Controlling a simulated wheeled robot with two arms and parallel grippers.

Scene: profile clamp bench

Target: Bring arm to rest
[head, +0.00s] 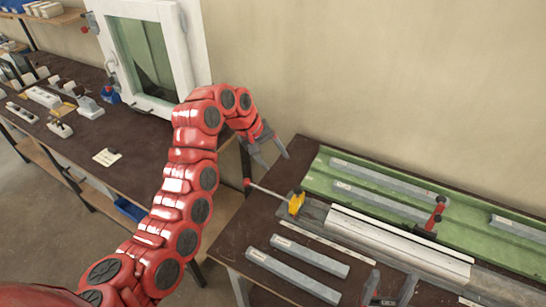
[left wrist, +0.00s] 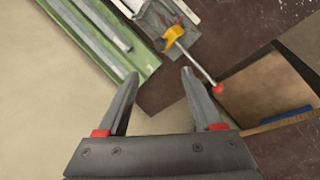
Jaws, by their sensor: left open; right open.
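My left arm is red and reaches up from the lower left in the head view. Its grey gripper (head: 270,150) is open and empty, above the back left corner of the bench. In the left wrist view the two fingers (left wrist: 160,75) stand apart with nothing between them. My right gripper (head: 390,277) shows only its grey fingers at the bottom edge of the head view, apart, over the front of the bench. The rest of it is out of frame.
A yellow clamp (head: 296,203) with a red-knobbed rod stands near the left gripper; it also shows in the left wrist view (left wrist: 173,36). A pale profile (head: 395,240) lies beside it. Grey bars (head: 380,200) lie on a green tray (head: 330,175). A white window frame (head: 185,55) stands left.

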